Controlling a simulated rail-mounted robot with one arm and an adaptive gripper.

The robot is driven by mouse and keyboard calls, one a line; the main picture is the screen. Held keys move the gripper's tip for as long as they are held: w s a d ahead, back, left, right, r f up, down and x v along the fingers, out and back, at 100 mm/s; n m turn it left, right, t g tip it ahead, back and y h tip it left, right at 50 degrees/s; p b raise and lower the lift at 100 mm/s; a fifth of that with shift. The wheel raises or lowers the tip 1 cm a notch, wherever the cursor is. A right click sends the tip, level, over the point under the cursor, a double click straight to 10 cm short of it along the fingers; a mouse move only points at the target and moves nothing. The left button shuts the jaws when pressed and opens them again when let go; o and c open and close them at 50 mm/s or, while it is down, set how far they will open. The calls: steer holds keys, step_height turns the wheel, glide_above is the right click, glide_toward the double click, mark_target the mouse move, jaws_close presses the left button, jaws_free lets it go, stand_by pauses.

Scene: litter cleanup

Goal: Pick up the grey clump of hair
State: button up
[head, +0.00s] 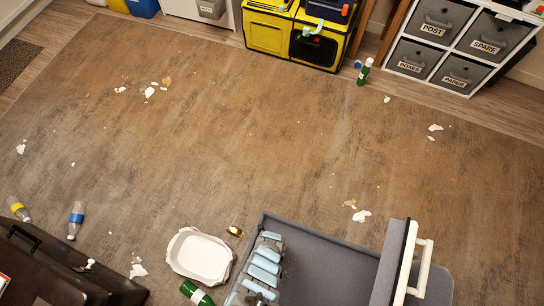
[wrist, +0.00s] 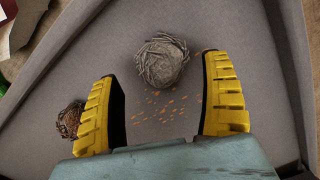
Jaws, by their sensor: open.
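The grey clump of hair (wrist: 163,60) is a round, tangled ball with loose strands. In the wrist view it lies on a grey surface (wrist: 215,22), at upper centre. My gripper (wrist: 160,76) is open, its two yellow ridged fingers spread wide. The clump appears ahead of the gap between the fingertips, with clear space on both sides. Nothing is held. I cannot tell the height of the fingers above the surface. I cannot make out the clump or the fingers in the head view.
A brown tangled clump (wrist: 70,119) lies beside the left finger, partly hidden by it. Orange crumbs (wrist: 165,108) are scattered between the fingers. In the head view, bottles (head: 77,220), a white tray (head: 200,255) and paper scraps (head: 361,215) lie on the floor, whose middle is mostly clear.

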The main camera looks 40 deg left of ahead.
steer(key=shift+d+f+b, duration=0.2)
steer(key=shift+f+b, duration=0.55)
steer(key=shift+f, duration=0.35)
step_height(320, 180, down, 2)
steer(key=shift+f+b, duration=0.1)
steer(key=shift+b, duration=1)
steer(key=c, duration=0.9)
